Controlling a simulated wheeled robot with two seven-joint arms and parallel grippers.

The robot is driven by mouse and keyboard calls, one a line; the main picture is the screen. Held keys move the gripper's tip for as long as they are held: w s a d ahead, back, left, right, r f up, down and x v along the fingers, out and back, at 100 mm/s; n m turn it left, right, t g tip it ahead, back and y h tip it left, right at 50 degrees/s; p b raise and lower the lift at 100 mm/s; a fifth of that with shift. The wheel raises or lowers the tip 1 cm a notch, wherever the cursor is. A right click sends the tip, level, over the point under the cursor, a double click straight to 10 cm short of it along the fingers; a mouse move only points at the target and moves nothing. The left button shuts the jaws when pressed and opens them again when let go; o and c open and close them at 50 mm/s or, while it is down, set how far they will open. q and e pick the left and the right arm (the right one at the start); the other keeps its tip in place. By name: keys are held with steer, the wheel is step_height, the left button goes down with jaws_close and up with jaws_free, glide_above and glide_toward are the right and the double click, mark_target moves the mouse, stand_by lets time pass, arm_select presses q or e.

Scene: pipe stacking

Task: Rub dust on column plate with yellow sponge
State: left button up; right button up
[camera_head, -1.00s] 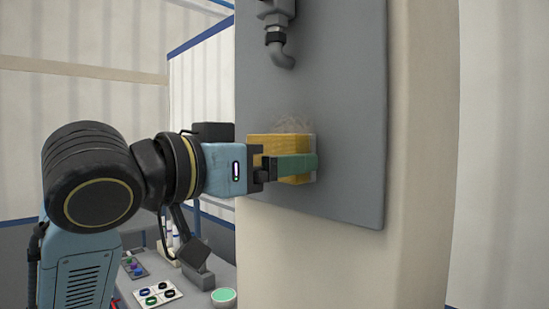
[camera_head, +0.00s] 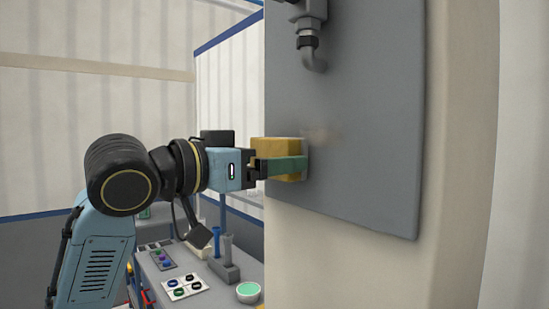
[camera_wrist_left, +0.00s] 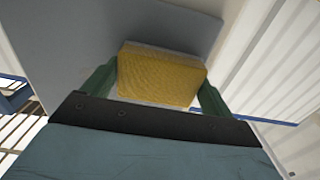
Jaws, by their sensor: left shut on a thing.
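The yellow sponge (camera_head: 277,146) is held in my left gripper (camera_head: 284,166), in front of the grey column plate (camera_head: 375,130). The sponge's far face appears to be against the plate, near its left edge. A faint brownish dust smudge (camera_head: 321,134) shows on the plate just right of and above the sponge. In the left wrist view the sponge (camera_wrist_left: 160,78) sits between the two green fingers, with the plate (camera_wrist_left: 70,50) behind it. The plate area behind the sponge is hidden. My right gripper is in no frame.
A grey pipe fitting (camera_head: 312,40) sticks out of the plate above the sponge. Below left, a table (camera_head: 215,290) carries a green-topped bowl (camera_head: 248,292), a card with several rings (camera_head: 186,287) and a grey holder (camera_head: 225,268). The plate's right side is clear.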

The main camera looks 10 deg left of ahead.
mark_target(283, 145)
arm_select(q)
steer(key=shift+r+p, duration=1.25)
steer(key=shift+r, duration=0.05)
steer(key=shift+s+d+f+p, duration=0.1)
steer(key=shift+s+d+p, duration=0.15)
steer(key=shift+s+d, duration=0.4)
steer(key=shift+s+d+p, duration=0.25)
steer(key=shift+s+d, duration=0.2)
steer(key=shift+d, duration=0.35)
steer(key=shift+s+d+p, duration=0.5)
steer(key=shift+s+d, duration=0.3)
steer(key=shift+d, duration=0.2)
steer(key=shift+s+d+p, duration=0.45)
steer(key=shift+s+d, duration=0.35)
steer(key=shift+d, duration=0.2)
steer(key=shift+s+d, duration=0.65)
steer(key=shift+d, duration=0.2)
steer(key=shift+s+d, duration=1.1)
steer(key=shift+d, duration=0.3)
steer(key=shift+w+a, duration=1.5)
steer(key=shift+a, duration=0.4)
steer(key=shift+w+a, duration=1.5)
steer(key=shift+a, duration=0.45)
steer(key=shift+w+a, duration=1.5)
steer(key=shift+a, duration=0.4)
steer(key=shift+v, duration=2.95)
